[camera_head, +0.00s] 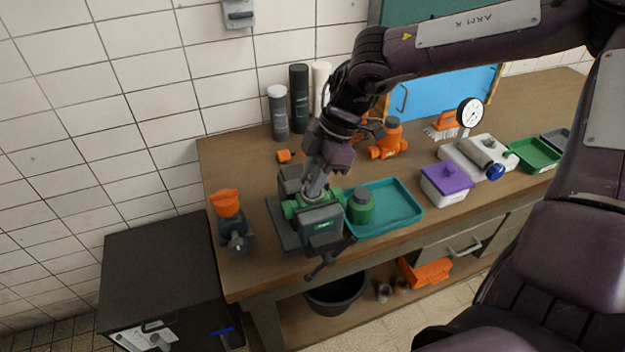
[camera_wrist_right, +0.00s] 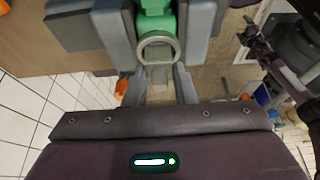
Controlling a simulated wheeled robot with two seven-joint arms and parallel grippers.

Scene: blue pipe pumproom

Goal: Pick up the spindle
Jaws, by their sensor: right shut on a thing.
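My right gripper (camera_head: 316,188) points down over the grey vise (camera_head: 287,222) at the left of the workbench. Its grey fingers (camera_wrist_right: 160,92) are shut on a small grey metal part, which looks like the spindle (camera_wrist_right: 158,76). The fingers hide most of this part. Just below it is a grey ring (camera_wrist_right: 158,47) at the end of the green valve body (camera_wrist_right: 155,22), which sits between the vise jaws. I cannot tell whether the spindle is clear of the body.
A teal tray (camera_head: 402,209) with a green capped part (camera_head: 360,206) stands right of the vise. A purple-lidded box (camera_head: 445,182), an orange valve (camera_head: 388,140) and several grey, black and white cylinders (camera_head: 299,100) are farther off.

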